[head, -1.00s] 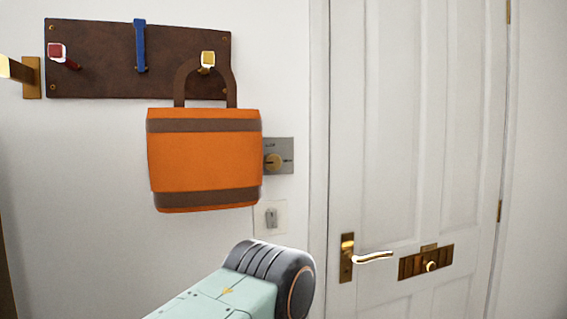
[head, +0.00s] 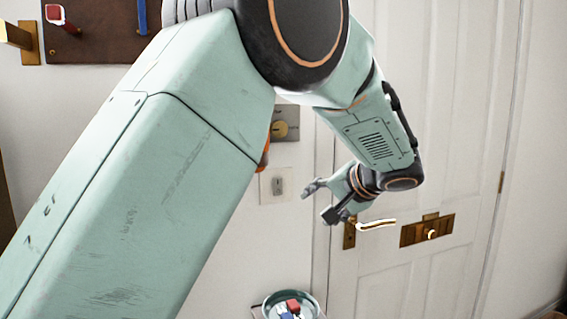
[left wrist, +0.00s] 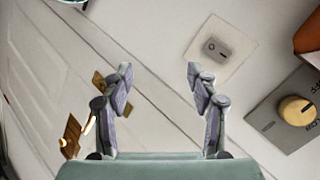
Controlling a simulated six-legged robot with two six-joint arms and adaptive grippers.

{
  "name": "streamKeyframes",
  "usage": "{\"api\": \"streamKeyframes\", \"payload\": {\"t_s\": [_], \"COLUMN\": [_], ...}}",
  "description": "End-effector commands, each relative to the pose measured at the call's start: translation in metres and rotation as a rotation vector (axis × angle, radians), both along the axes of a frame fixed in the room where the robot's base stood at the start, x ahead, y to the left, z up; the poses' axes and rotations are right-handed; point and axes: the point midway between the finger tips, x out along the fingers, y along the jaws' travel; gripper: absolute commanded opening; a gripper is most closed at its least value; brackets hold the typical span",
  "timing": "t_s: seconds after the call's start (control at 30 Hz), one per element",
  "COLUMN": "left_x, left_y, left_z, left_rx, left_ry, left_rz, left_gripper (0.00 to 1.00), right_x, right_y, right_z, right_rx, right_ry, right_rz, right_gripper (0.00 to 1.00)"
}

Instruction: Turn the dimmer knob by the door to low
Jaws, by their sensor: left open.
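The dimmer knob (head: 279,129) is a round brass knob on a grey metal plate (head: 293,114) on the wall left of the door. My left arm crosses in front of the wall and comes close to the plate's left side. In the left wrist view the knob (left wrist: 296,110) shows at the right edge, on its plate (left wrist: 263,122) with small dark lettering. My left gripper (head: 318,201) is open and empty, below and right of the knob, in front of the door frame. Its fingers (left wrist: 160,72) are apart with nothing between them. My right gripper is out of view.
The door (head: 400,150) has a brass handle (head: 377,224) close behind my gripper. The orange bag (left wrist: 308,32) is mostly hidden by my arm in the head view. A round dish (head: 267,302) holds small items below.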

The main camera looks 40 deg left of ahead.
Motion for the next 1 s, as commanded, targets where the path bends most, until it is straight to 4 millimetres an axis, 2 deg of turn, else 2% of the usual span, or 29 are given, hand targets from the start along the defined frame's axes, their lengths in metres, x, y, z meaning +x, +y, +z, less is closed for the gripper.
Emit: {"api": "streamKeyframes", "payload": {"t_s": [0.03, 0.1, 0.2, 0.3, 0.43, 0.8, 1.0], "left_x": [0.000, -0.005, -0.015, -0.023, -0.025, -0.014, -0.011], "left_y": [0.008, 0.016, 0.023, 0.026, 0.032, 0.083, 0.098], "left_z": [0.044, 0.092, 0.141, 0.168, 0.176, 0.160, 0.155], "left_rx": [0.063, 0.137, 0.212, 0.252, 0.267, 0.263, 0.264], "left_ry": [-0.075, -0.157, -0.248, -0.300, -0.320, -0.315, -0.316], "left_rz": [0.047, 0.109, 0.177, 0.216, 0.234, 0.230, 0.229], "left_gripper": [0.59, 0.59, 0.59, 0.59, 0.59, 0.59, 0.59], "right_x": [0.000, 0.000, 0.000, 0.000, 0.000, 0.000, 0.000], "right_y": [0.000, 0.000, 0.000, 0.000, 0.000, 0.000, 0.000], "right_z": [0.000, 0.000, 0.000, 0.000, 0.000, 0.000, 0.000], "right_rx": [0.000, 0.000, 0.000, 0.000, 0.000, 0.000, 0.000], "right_ry": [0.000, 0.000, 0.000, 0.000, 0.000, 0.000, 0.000], "right_rz": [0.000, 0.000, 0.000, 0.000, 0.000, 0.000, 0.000], "right_gripper": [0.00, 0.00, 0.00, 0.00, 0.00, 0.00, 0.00]}}
